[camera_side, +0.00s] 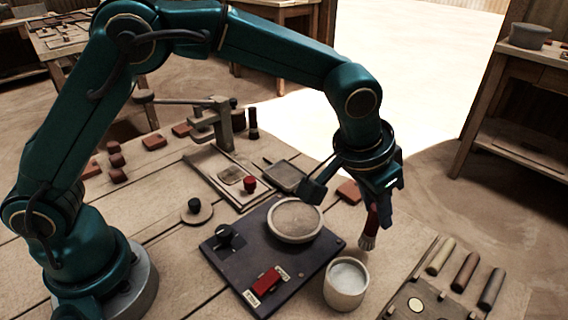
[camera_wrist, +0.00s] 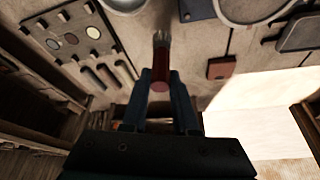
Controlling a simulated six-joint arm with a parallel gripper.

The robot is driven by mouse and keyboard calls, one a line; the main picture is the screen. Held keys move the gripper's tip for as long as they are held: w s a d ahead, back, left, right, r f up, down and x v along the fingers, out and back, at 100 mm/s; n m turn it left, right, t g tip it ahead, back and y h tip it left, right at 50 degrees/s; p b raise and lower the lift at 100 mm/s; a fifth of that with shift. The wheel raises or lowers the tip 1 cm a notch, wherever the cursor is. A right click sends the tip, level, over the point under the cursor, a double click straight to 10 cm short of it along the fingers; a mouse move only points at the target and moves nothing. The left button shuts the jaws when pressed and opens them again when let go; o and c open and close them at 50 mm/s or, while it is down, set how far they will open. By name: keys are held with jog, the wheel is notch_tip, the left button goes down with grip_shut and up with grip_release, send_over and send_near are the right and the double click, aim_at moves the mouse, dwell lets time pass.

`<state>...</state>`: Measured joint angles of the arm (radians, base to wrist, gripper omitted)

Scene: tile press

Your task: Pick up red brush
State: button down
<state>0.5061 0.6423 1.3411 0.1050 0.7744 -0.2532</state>
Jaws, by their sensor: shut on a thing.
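The red brush (camera_side: 371,225) hangs bristles down in my gripper (camera_side: 378,200) in the side view, with its pale bristles above the table, just behind and right of the white cup. In the wrist view the brush (camera_wrist: 160,67) shows its red handle end between the two fingers of my gripper (camera_wrist: 161,85). The gripper is shut on the handle.
The white cup (camera_side: 346,285) stands near the dark board (camera_side: 223,264) with a round dish (camera_side: 295,221). A tray (camera_side: 437,262) with several rolls lies at the right. A red tile (camera_side: 349,191) lies behind the brush. A wooden press (camera_side: 224,125) stands farther back.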

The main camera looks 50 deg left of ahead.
jog(key=shift+r, duration=0.9)
jog(key=a+r, duration=0.6)
jog(key=a, duration=0.6)
jog(key=w+a+f+y, duration=0.2)
jog(key=w+a+y, duration=0.15)
jog(key=a, duration=0.55)
jog(key=shift+m, duration=0.4)
jog(key=shift+s+d+f, duration=0.1)
jog(key=shift+f, duration=1.25)
jog(key=shift+d+f, duration=0.1)
jog(key=shift+f, duration=1.25)
jog(key=shift+f, duration=0.6)
notch_tip(320, 180, up, 7)
jog(key=shift+r, duration=0.15)
